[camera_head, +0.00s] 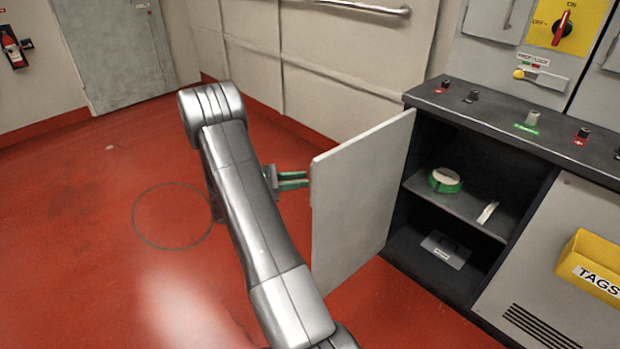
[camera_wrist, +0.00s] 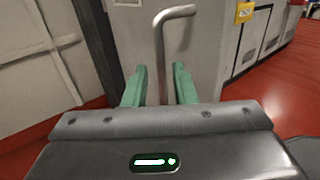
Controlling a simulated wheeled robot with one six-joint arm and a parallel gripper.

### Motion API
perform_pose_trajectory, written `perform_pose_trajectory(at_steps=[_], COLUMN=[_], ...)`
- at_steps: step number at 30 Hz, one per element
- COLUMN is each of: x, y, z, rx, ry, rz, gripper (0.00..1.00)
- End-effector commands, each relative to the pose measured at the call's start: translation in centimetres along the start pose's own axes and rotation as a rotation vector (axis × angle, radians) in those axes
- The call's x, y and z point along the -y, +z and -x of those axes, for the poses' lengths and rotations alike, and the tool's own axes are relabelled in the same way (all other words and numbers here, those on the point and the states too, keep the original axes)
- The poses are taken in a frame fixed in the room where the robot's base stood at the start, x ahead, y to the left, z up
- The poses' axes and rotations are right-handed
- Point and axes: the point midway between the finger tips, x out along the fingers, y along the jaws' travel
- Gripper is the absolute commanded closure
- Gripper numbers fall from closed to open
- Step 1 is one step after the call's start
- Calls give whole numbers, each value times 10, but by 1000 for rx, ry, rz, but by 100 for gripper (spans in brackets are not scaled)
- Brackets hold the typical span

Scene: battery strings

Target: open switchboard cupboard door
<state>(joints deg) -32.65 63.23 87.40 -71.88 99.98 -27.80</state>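The grey switchboard cupboard door (camera_head: 362,195) stands swung wide open, its outer face turned to the left. My gripper (camera_head: 308,180) is at that outer face, near the door's free edge. In the wrist view the door (camera_wrist: 205,50) fills the middle, with a bent grey bar handle (camera_wrist: 161,55) on it. The green fingers of my gripper (camera_wrist: 160,88) stand on both sides of the handle's lower part, with a visible gap at each side. The gripper is open. The handle is hidden in the head view.
The open cupboard has a shelf (camera_head: 465,204) with a green-and-white roll (camera_head: 445,180) and a small pale item (camera_head: 487,212). A yellow tags bin (camera_head: 590,265) hangs at right. Red floor (camera_head: 130,270) is clear at left.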

Motion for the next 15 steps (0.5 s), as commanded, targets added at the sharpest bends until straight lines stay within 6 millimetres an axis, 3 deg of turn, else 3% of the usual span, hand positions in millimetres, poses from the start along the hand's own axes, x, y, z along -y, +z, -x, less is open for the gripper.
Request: perform_pose_trajectory(at_steps=[1,7,15], x=[-1,-1,0], y=[1,1,0], z=[15,59,93], rx=[-2,-1,0], ry=[5,3,0], rz=[-2,-2,-2], gripper=[76,76,76])
